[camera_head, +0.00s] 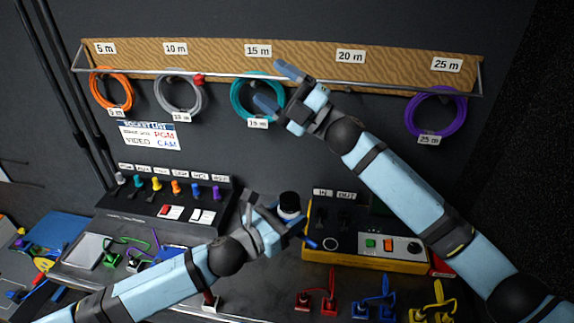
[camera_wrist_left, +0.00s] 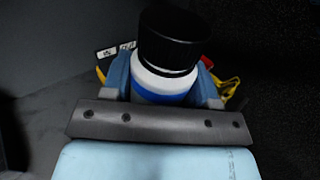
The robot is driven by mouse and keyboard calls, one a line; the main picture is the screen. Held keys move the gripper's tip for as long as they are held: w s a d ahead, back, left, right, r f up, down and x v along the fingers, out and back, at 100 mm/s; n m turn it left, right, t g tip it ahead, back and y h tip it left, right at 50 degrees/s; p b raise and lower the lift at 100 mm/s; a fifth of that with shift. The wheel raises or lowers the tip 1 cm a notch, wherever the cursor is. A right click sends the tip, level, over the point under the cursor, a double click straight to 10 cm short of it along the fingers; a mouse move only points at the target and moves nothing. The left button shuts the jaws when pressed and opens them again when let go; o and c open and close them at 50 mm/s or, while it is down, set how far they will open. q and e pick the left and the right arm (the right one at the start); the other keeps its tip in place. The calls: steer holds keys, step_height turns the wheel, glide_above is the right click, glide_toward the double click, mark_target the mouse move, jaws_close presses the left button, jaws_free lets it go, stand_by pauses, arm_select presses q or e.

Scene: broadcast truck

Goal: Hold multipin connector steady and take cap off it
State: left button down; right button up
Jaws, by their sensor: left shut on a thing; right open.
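My left gripper (camera_head: 280,217) is shut on the multipin connector (camera_wrist_left: 160,85), above the worktop. In the left wrist view the connector has a white and blue body between my two blue fingers. Its black cap (camera_wrist_left: 172,42) sits on the end pointing away from my wrist. In the head view the dark cap (camera_head: 289,201) shows on top, and much of the body is hidden by the fingers. My right gripper (camera_head: 275,87) is open and empty, up by the teal cable coil (camera_head: 240,97), well above and apart from the connector.
A yellow-sided tester box (camera_head: 350,259) stands right of the connector, with red, blue (camera_head: 374,299) and yellow stands in front. A patch panel (camera_head: 160,212) with coloured plugs is on the left. Orange, grey and purple coils (camera_head: 436,112) hang on the wall.

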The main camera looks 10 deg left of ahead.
steer(key=s+a+r+n+g+h, duration=0.25)
steer(key=s+a+n+g, duration=0.3)
steer(key=n+g, duration=0.3)
arm_select(q)
steer(key=shift+r, duration=0.1)
arm_select(e)
steer(key=t+h, duration=0.3)
steer(key=h, duration=1.7)
glide_above(287, 198)
steer(key=a, duration=0.1)
steer(key=f, duration=1.5)
steer(key=shift+s, duration=0.3)
steer(key=shift+w+d+t+h, duration=0.2)
steer(key=shift+d+t+h, duration=0.15)
steer(key=shift+h, duration=0.1)
steer(key=shift+w+d+f+m, duration=0.1)
steer(key=shift+d+f+m, duration=0.05)
steer(key=shift+f+m, duration=0.15)
step_height(287, 198, down, 8)
steer(key=shift+r, duration=0.25)
steer(key=shift+c, duration=0.4)
